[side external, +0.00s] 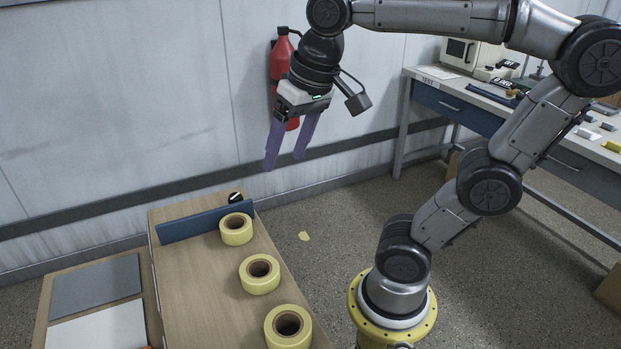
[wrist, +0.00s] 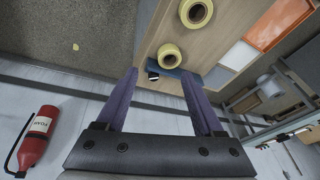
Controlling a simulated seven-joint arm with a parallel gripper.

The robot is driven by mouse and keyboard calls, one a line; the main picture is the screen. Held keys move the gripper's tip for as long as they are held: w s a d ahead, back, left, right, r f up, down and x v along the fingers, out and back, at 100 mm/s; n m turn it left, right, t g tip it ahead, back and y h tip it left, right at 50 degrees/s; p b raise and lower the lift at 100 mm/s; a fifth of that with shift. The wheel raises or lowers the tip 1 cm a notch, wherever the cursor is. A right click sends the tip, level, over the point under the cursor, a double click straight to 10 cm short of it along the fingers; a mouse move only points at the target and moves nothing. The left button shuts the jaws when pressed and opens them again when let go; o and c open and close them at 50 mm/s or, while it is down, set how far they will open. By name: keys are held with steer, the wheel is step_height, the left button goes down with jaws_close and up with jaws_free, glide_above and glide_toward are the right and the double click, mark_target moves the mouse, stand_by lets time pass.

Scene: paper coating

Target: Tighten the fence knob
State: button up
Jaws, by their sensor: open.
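The fence (side external: 205,222) is a blue upright bar across the far end of a wooden bench. A small black knob with a white mark (side external: 236,198) sits behind the fence near its right end. In the wrist view the knob (wrist: 152,76) shows between my fingers, beside the blue fence (wrist: 183,74). My gripper (side external: 284,161) has purple fingers, is open and empty, and hangs well above the far end of the bench, pointing down. Its fingers also show spread in the wrist view (wrist: 157,77). I cannot tell how tight the knob is.
Yellow rolls (side external: 260,284) stand in a row on the wooden bench (side external: 190,285), the farthest close to the fence. A board with grey and white sheets (side external: 95,285) lies at left. A red fire extinguisher (side external: 280,55) hangs on the wall behind my gripper. A side table (side external: 480,103) stands right.

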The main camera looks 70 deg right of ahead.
steer(key=s+f+n+t, duration=0.1)
steer(key=s+f+n, duration=0.1)
steer(key=s+f, duration=0.2)
steer(key=shift+a+f+n, duration=0.25)
steer(key=shift+a+n, duration=0.05)
steer(key=shift+a, duration=0.05)
steer(key=shift+s, duration=0.1)
steer(key=w+r+m, duration=0.3)
steer(key=w+r, duration=0.1)
steer(key=r, duration=0.2)
steer(key=m+g, duration=0.4)
steer(key=g, duration=0.1)
glide_above(235, 196)
step_height(235, 196, down, 4)
step_height(235, 196, down, 13)
